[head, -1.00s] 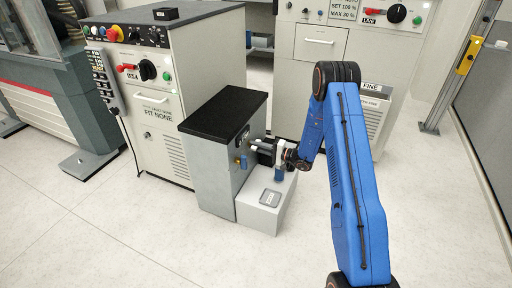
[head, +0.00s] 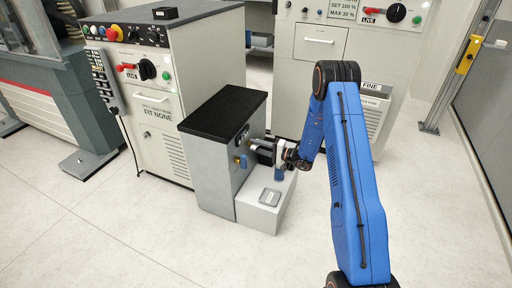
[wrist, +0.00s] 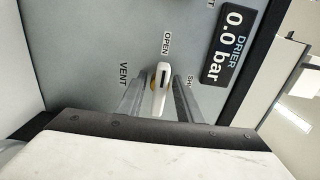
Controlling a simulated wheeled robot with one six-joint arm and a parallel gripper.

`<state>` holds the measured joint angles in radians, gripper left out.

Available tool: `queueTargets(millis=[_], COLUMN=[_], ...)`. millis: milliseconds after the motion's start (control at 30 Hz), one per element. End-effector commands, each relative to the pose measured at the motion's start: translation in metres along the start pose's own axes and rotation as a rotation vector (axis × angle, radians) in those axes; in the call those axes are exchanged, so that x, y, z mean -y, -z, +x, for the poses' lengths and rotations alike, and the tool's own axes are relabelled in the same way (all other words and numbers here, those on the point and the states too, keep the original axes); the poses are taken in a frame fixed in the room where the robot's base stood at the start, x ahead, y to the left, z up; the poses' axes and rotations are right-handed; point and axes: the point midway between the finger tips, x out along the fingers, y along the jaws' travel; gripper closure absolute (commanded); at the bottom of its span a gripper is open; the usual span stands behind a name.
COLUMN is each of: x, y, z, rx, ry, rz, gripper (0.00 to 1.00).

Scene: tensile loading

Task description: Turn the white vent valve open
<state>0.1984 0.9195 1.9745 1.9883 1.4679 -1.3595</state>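The white vent valve (wrist: 161,88) shows in the wrist view as a slim white handle on a grey panel, with an orange-brown part behind it. It points toward the word OPEN; VENT is printed to its left, and a partly hidden label is on its right. My gripper (wrist: 160,84) has one finger on each side of the handle, with visible gaps, so it is open around it. In the head view my gripper (head: 257,147) is at the side of the grey black-topped cabinet (head: 205,170); the white handle cannot be made out there.
A drier display (wrist: 229,45) reading 0.0 bar is beside the valve. A light grey step block (head: 258,215) with a small dark grey pad (head: 270,197) stands below my gripper. A beige control cabinet (head: 165,110) stands behind left. Front floor is clear.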

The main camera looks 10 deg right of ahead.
Motion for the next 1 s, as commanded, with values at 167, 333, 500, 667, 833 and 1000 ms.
queueTargets(millis=[167, 333, 500, 667, 833, 1000], x=[0.0, 0.0, 0.0, 0.0, 0.0, -0.001], y=[0.001, 0.002, 0.002, 0.001, 0.001, 0.001], z=[-0.019, -0.052, -0.086, -0.118, -0.147, -0.166], rx=[-0.003, -0.004, -0.005, -0.004, -0.004, -0.003], ry=[0.0, 0.0, 0.0, 0.0, -0.001, 0.0], rz=[0.001, 0.001, 0.001, 0.002, 0.0, 0.001], gripper=[0.67, 0.67, 0.67, 0.67, 0.67, 0.67])
